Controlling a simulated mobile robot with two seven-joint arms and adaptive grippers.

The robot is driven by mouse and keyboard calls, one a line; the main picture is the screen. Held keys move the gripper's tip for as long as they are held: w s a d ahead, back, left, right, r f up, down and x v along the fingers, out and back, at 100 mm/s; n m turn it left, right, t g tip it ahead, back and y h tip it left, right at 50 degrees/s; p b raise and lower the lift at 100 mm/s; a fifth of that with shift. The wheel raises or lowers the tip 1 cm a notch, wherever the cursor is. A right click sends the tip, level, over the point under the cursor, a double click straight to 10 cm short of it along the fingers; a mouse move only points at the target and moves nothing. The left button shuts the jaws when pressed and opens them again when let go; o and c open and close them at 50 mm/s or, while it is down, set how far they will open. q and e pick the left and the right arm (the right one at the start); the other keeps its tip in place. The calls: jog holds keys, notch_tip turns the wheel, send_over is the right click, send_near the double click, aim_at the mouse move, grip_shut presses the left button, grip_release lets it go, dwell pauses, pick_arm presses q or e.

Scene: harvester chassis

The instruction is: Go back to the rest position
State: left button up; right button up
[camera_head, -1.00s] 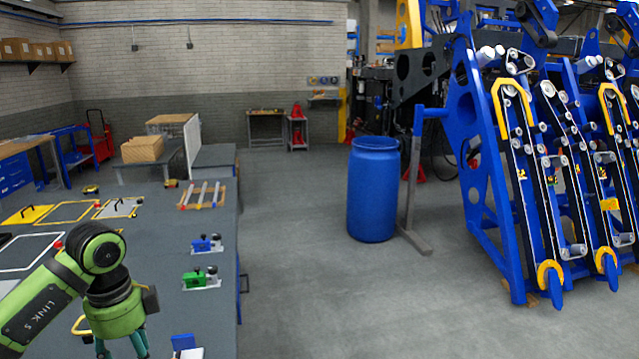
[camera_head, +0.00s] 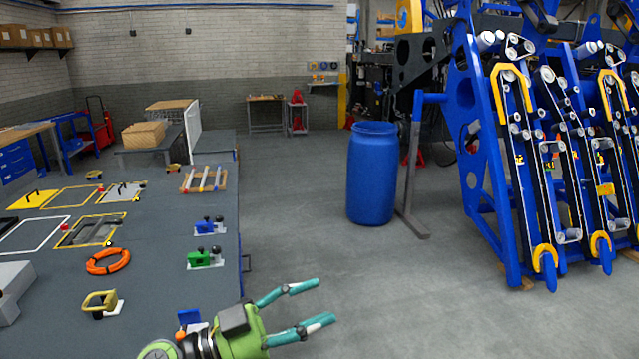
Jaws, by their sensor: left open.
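My left gripper (camera_head: 312,305) is at the bottom of the head view, just past the right edge of the grey workbench (camera_head: 150,270). Its two teal fingers are spread apart, point right and hold nothing. The green wrist partly covers the bench's near right corner. My right gripper is not in view.
On the bench are an orange ring (camera_head: 108,261), a yellow-handled piece (camera_head: 100,302), a green clamp (camera_head: 205,258), a blue clamp (camera_head: 209,226) and a blue block (camera_head: 188,317). A blue barrel (camera_head: 371,175) and the blue harvester chassis (camera_head: 480,170) stand right. Floor between is clear.

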pick_arm(q)
jog(key=w+a+n+t+y, duration=0.4)
jog(key=a+n+t+y, duration=0.6)
jog(key=n+t, duration=0.4)
jog(key=s+a+f+n+g+y, duration=0.25)
jog(key=a+f+n+y, duration=0.2)
jog(key=f, duration=0.35)
jog(key=s+a+f+n+g+y, duration=0.1)
jog(key=a+f+n+g+y, duration=0.3)
jog(key=f, duration=0.3)
jog(key=s+f+m+g, duration=0.1)
jog(key=s+f+g, duration=0.5)
jog(key=s+f, duration=0.4)
jog(key=s+f+m+g, duration=0.1)
jog(key=s+f+g, duration=0.4)
jog(key=s+f, duration=0.5)
jog(key=s+f+g+b, duration=0.1)
jog(key=s+f+b, duration=0.2)
jog(key=f, duration=1)
jog(key=s+f+b, duration=0.2)
jog(key=f+b, duration=0.1)
jog(key=f, duration=1.1)
jog(key=s+a+f+g+b, duration=0.1)
jog(key=s+f+b, duration=0.3)
jog(key=s+f, duration=1.1)
jog(key=shift+a+f, duration=0.8)
jog(key=shift+a, duration=0.05)
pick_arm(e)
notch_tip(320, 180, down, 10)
